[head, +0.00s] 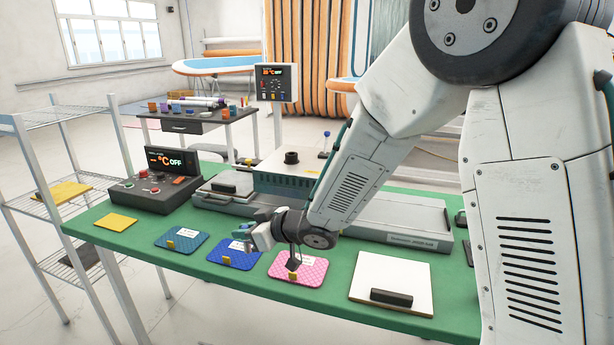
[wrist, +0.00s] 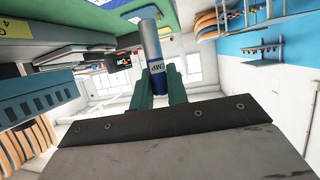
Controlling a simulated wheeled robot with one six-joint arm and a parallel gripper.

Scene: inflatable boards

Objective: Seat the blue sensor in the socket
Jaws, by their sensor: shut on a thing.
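The blue sensor (wrist: 156,66) is a cylinder with a blue, lettered body and a bare silver rod, seen in the wrist view. My gripper (wrist: 158,86) is shut on its blue part between two green fingers, and the silver rod sticks out beyond them. In the head view my gripper (head: 243,233) is low over the blue mat (head: 230,257), left of my forearm. The sensor is too small to make out clearly there. A short black round fitting (head: 291,157) stands on a beige box behind my gripper; I cannot tell whether it is the socket.
A control box (head: 155,193) with an "°C OFF" display stands at the table's left. Teal (head: 181,240) and pink (head: 299,269) mats flank the blue one. A white board (head: 391,283) with a black bar lies right. A long grey machine (head: 405,222) lies behind.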

